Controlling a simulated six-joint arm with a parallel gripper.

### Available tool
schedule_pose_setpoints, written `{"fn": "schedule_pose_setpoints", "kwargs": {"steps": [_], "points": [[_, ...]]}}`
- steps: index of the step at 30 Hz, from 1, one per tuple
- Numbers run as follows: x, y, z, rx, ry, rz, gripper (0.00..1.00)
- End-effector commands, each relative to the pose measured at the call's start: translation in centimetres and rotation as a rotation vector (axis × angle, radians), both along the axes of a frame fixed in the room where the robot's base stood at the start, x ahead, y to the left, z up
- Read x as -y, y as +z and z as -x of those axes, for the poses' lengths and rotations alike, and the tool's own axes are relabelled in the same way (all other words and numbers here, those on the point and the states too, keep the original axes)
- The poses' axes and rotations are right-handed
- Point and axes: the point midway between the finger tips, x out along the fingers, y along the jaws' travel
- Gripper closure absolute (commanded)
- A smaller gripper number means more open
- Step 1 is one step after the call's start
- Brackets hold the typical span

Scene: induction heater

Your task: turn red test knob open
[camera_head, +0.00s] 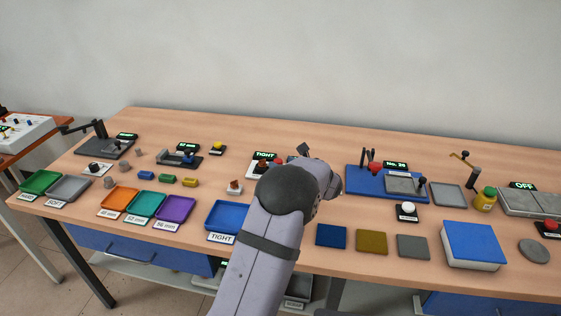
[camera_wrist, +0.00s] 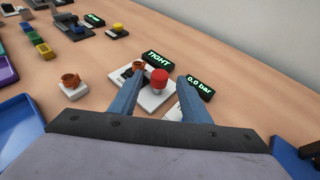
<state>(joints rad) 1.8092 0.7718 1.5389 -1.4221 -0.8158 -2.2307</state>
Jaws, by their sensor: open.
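The red test knob (camera_wrist: 158,79) stands on a pale plate (camera_wrist: 151,99) in the wrist view, with its round red top facing up. My gripper (camera_wrist: 155,84) is open, with one finger on each side of the knob in that view. I cannot tell whether the fingers touch it. A display reading "TIGHT" (camera_wrist: 158,61) stands behind the knob, and a display reading "0.0 bar" (camera_wrist: 199,88) is to its right. In the head view the "TIGHT" display (camera_head: 265,155) shows left of my arm, which partly hides the fixture.
A copper-coloured fitting on a small white block (camera_wrist: 72,87) stands left of the knob. A blue tray (camera_head: 228,215) lies in front. A blue fixture (camera_head: 357,184) with its "No. 20" display stands to the right.

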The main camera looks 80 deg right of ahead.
Motion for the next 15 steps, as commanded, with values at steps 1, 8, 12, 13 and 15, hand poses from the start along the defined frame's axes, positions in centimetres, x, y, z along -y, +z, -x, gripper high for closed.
{"fn": "schedule_pose_setpoints", "kwargs": {"steps": [1, 8, 12, 13, 15], "points": [[0.4, -0.3, -0.5, 0.000, 0.001, -0.003, 0.57], [1.8, -0.9, -1.4, 0.001, 0.000, -0.001, 0.57], [2.1, -1.1, -1.6, 0.000, -0.001, 0.000, 0.57], [2.1, -1.1, -1.6, 0.000, -0.001, 0.000, 0.57], [2.1, -1.1, -1.6, 0.000, -0.001, 0.000, 0.57]]}}
